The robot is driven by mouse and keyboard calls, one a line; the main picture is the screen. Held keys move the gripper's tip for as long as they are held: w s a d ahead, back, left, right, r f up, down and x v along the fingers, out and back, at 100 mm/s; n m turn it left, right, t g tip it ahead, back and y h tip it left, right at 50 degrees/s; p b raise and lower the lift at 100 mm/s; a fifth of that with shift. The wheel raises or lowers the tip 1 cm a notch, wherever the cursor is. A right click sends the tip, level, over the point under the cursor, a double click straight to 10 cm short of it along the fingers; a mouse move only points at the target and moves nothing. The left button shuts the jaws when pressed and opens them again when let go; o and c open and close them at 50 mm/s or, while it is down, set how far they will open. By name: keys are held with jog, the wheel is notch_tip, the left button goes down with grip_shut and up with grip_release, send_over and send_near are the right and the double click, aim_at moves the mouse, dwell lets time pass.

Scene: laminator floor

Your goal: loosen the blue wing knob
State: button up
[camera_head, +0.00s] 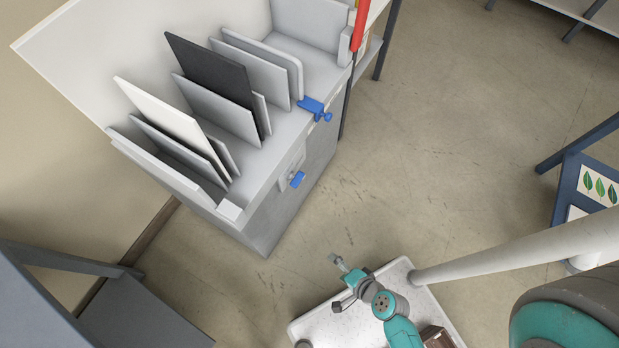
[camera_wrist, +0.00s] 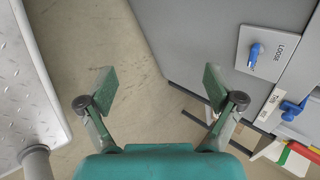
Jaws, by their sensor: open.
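The blue wing knob (camera_head: 296,179) sits on a pale plate on the front face of the grey machine. In the wrist view the wing knob (camera_wrist: 255,53) is at the upper right, on a plate (camera_wrist: 268,68) marked "LOOSE". My gripper (camera_wrist: 158,88) is open, with nothing between its two fingers. It is over the floor, left of the knob in the wrist view and apart from it. In the head view my gripper (camera_head: 341,279) is below and right of the knob, with clear floor between them.
A second blue part (camera_head: 314,108), lever-like, is on the machine's top edge, right of the knob. Upright panels (camera_head: 213,83) stand on the grey machine (camera_head: 291,215). A blue-grey stand (camera_head: 573,190) with leaf pictures is at right. Floor in front is clear.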

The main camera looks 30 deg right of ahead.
jog(key=w+f+m+y, duration=0.2)
jog(key=w+f+m, duration=0.2)
jog(key=w, duration=0.1)
jog(key=m+t+y, duration=0.5)
jog(key=m+t, duration=0.2)
jog(key=m, duration=0.3)
send_near(301, 181)
jog(key=shift+x, duration=5.6)
jog(key=c, duration=1.2)
